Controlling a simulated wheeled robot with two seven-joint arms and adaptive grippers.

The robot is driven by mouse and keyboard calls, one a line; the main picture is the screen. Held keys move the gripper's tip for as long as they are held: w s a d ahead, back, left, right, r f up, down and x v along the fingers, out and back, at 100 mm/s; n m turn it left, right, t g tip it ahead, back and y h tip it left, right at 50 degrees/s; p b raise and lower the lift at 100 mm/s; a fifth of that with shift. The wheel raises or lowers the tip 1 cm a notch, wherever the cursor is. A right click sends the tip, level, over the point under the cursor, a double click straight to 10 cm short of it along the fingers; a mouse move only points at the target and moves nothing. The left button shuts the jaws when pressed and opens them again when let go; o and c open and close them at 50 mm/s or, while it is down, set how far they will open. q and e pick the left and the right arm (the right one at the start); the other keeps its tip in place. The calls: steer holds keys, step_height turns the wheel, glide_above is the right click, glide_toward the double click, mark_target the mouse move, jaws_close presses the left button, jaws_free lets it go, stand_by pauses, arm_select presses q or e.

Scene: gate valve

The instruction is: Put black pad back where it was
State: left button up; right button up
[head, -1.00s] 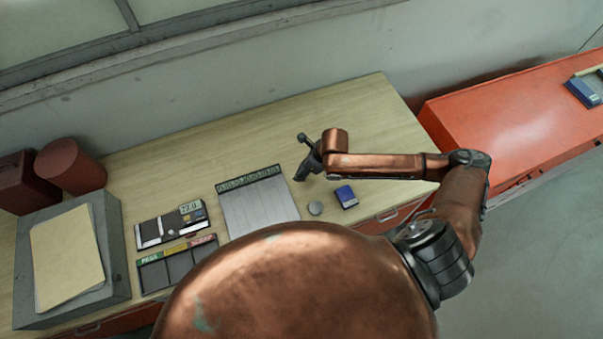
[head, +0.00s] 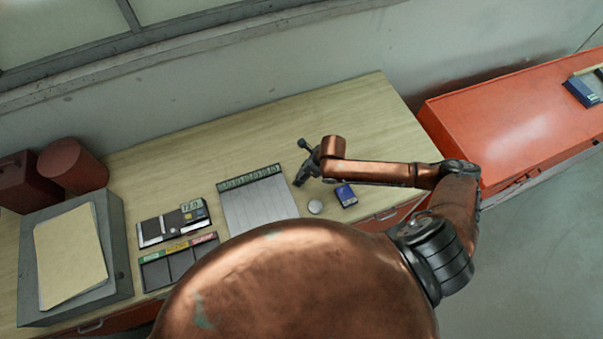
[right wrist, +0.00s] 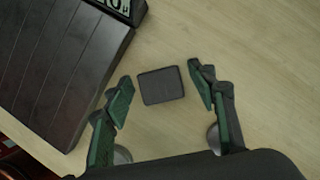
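In the right wrist view a small dark, nearly square pad (right wrist: 161,86) lies flat on the wooden tabletop. My right gripper (right wrist: 158,83) is open, with one finger on each side of the pad and gaps between them and it. In the head view the right gripper (head: 301,182) is low over the table, just right of a ribbed grey panel (head: 262,208); the pad cannot be made out there. A tray with green, yellow and red labels (head: 181,262) has dark compartments. My left gripper is not in view.
A blue box (head: 346,195) and a grey disc (head: 315,207) lie close to the right gripper. A dark holder (head: 173,223) stands behind the labelled tray. A grey block (head: 117,245) bears a tan folder (head: 70,256). The table's back right is clear.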

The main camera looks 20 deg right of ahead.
steer(key=b+v, duration=0.1)
steer(key=v, duration=1.1)
steer(key=shift+r, duration=0.15)
